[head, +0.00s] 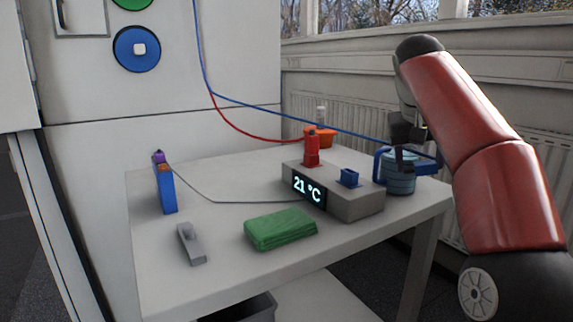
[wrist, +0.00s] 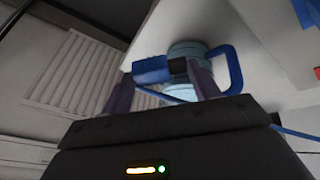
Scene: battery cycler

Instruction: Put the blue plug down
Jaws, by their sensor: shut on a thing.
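My gripper (wrist: 164,74) is shut on the blue plug (wrist: 150,70), which lies across between the fingers in the wrist view. In the head view my gripper (head: 405,152) is at the table's right edge, with the blue plug (head: 425,166) partly hidden by it. A blue cable (head: 300,118) runs from the wall cabinet to it. A light-blue jar with a blue handle (head: 400,183) stands close behind the gripper; I cannot tell whether they touch. The grey box (head: 352,205) reads 21 °C and has a blue socket (head: 348,177) and a red plug (head: 311,150) on top.
The white table (head: 225,240) also holds a green cloth (head: 280,229), a grey tool (head: 190,244), a blue upright piece (head: 166,189) and an orange item (head: 322,136) at the back. A red cable (head: 245,135) hangs across. Free room lies at the table's left middle.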

